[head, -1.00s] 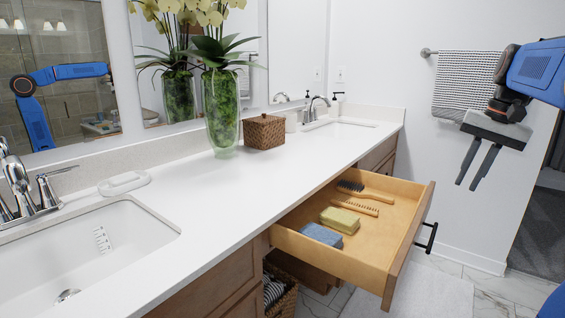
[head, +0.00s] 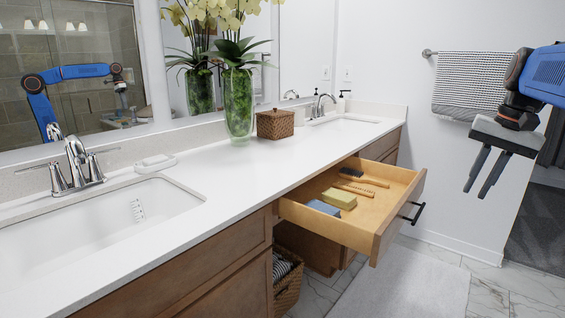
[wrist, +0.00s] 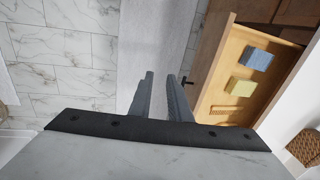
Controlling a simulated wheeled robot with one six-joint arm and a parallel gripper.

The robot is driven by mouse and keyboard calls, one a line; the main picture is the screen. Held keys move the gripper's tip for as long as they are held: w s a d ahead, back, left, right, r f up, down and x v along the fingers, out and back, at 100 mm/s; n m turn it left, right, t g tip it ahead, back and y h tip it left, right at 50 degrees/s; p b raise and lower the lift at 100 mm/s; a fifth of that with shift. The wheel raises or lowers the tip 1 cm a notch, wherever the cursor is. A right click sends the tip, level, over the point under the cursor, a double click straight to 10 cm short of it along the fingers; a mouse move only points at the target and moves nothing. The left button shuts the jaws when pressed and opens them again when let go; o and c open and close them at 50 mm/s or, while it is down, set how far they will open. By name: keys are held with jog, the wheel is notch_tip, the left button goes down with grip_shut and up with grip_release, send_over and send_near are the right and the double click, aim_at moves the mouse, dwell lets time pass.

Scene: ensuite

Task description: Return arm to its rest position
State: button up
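My gripper (head: 476,194) hangs at the right of the head view, pointing down, with its two dark fingers apart and nothing between them. The wrist view also shows the gripper (wrist: 162,88) with a clear gap between the fingers. It is to the right of the open wooden drawer (head: 386,225) and apart from it. The blue upper part of my arm is at the head view's right edge.
The drawer stands out from the vanity with a blue block (head: 323,207), a yellow-green block (head: 339,198) and brushes inside. A white counter (head: 215,170) holds a plant vase (head: 238,108) and a wicker box (head: 275,124). A towel (head: 468,85) hangs behind my gripper. Floor is clear around the bath mat (head: 415,285).

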jog(key=s+a+f+n+t, duration=0.1)
jog(key=s+a+f+n, duration=0.3)
jog(key=s+a+f, duration=0.4)
jog(key=s+a+f+n+t+h, duration=0.1)
jog(key=s+a+f+n, duration=0.3)
jog(key=s+a+f, duration=0.4)
jog(key=a+f+t, duration=0.1)
jog(key=a+f, duration=0.2)
jog(key=f, duration=0.2)
jog(key=shift+s+a+f, duration=0.15)
jog(key=shift+s+f, duration=0.15)
jog(key=shift+f, duration=0.05)
